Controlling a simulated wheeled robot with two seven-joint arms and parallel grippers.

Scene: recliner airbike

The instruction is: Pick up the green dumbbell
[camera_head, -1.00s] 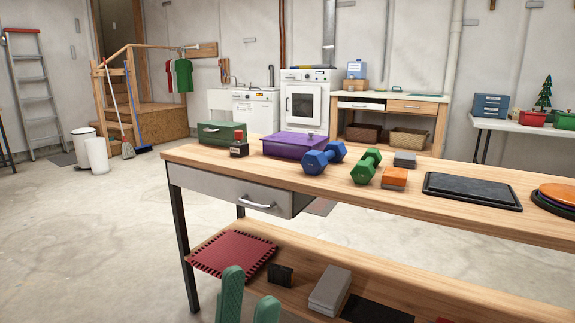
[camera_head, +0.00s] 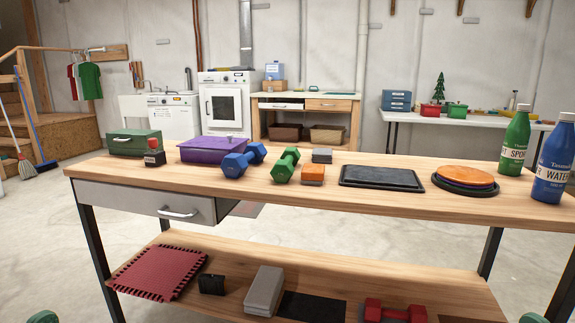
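The green dumbbell (camera_head: 286,165) lies on the workbench top (camera_head: 350,202), near the middle of the view. It sits between a blue dumbbell (camera_head: 243,161) on its left and an orange block (camera_head: 312,175) on its right. Nothing covers or touches it that I can see. Only green slivers, apparently of my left gripper (camera_head: 43,317) and my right gripper (camera_head: 533,318), show at the bottom edge. Both are well away from the dumbbell, and their finger openings are hidden.
A purple bin (camera_head: 205,151) and a green toolbox (camera_head: 133,144) stand left on the bench. A black tray (camera_head: 381,178), stacked discs (camera_head: 465,178), a green bottle (camera_head: 515,143) and a blue bottle (camera_head: 553,165) stand right. A red dumbbell (camera_head: 394,312) lies on the lower shelf.

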